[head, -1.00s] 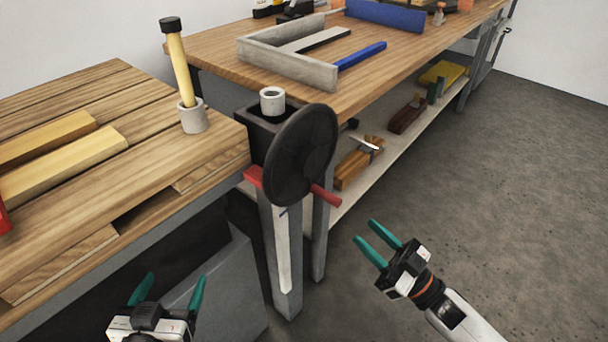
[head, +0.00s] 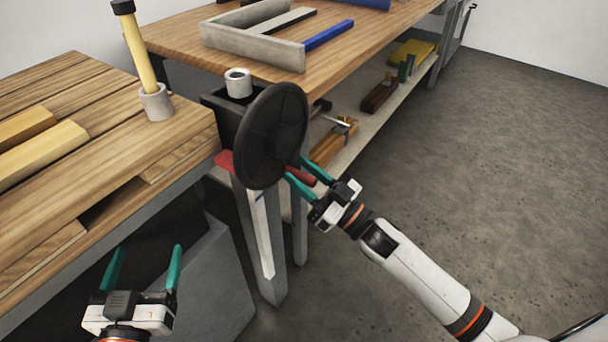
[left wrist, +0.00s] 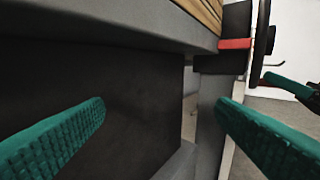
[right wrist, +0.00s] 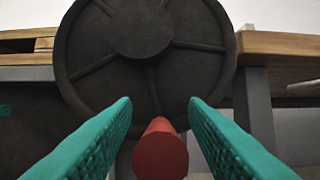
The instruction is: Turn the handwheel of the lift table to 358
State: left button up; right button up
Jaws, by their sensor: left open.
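The dark handwheel (head: 272,135) stands upright on the lift table's post, and its spoked face fills the upper part of the right wrist view (right wrist: 143,50). Its red handle (head: 299,177) sticks out at the lower right; in the right wrist view the handle's end (right wrist: 160,155) lies between the fingers. My right gripper (head: 307,176) is open around the handle, with a gap on each side. My left gripper (head: 144,268) is open and empty, below the front edge of the wooden bench. No number scale is readable. A red pointer-like piece (head: 225,161) sits left of the wheel.
The wooden workbench (head: 110,150) is at left, with a mallet (head: 138,50) standing in a grey cup. A second table (head: 190,45) stands behind the wheel, with tools on its lower shelf. The floor (head: 450,170) at right is clear.

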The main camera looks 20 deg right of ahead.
aim_at(300, 118)
grip_shut()
jog(key=shift+w+d+r+n, duration=0.1)
jog(key=shift+n, duration=0.2)
